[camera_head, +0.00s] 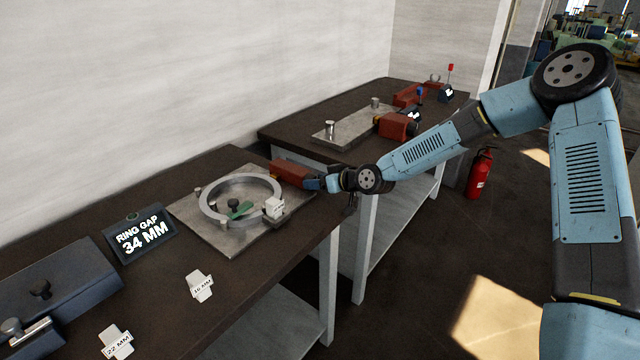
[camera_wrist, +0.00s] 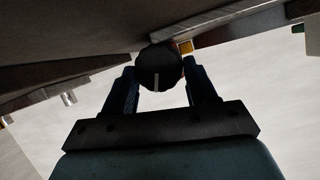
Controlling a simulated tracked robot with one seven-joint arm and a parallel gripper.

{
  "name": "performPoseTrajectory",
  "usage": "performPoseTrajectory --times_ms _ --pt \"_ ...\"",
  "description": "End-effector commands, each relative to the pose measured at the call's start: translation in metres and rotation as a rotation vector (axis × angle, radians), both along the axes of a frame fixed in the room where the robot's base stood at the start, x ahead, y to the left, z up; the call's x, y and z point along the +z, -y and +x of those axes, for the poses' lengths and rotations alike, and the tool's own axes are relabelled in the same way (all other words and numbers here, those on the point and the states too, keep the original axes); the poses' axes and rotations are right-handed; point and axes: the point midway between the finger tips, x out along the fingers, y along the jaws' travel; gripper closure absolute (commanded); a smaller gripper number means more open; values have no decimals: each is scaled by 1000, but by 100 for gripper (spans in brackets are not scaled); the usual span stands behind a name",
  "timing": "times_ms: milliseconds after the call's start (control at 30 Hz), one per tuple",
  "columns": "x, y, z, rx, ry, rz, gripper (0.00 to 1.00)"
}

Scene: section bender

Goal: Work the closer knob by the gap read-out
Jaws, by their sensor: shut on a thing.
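The gap read-out (camera_head: 140,235) stands on the near bench and shows "RING GAP 34 MM". A grey open ring (camera_head: 208,206) lies on a metal plate (camera_head: 235,243), with a green pointer-like piece (camera_head: 240,211) inside it. The red closer housing (camera_head: 290,173) is at the plate's right. My gripper (camera_head: 322,183) is at its right end. In the wrist view, my gripper (camera_wrist: 160,92) is shut on the dark round knob (camera_wrist: 158,68), which has a pale line.
White tags lie on the near bench: one marked "22 MM" (camera_head: 117,342), another (camera_head: 200,286) hard to read. A dark blue unit (camera_head: 55,285) is at left. A second bench (camera_head: 290,128) holds a similar red device (camera_head: 397,126). A fire extinguisher (camera_head: 479,174) stands on the floor.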

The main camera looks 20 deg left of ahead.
Motion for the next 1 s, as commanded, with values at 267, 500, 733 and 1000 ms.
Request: performPoseTrajectory --times_ms 267,500,733,1000 --pt "-2 -2 -4 8 -31 7 74" --pt "-2 -2 -4 8 -30 6 34" --pt "-1 -1 -2 4 -27 8 18" --pt "1 4 -2 2 -26 9 18"
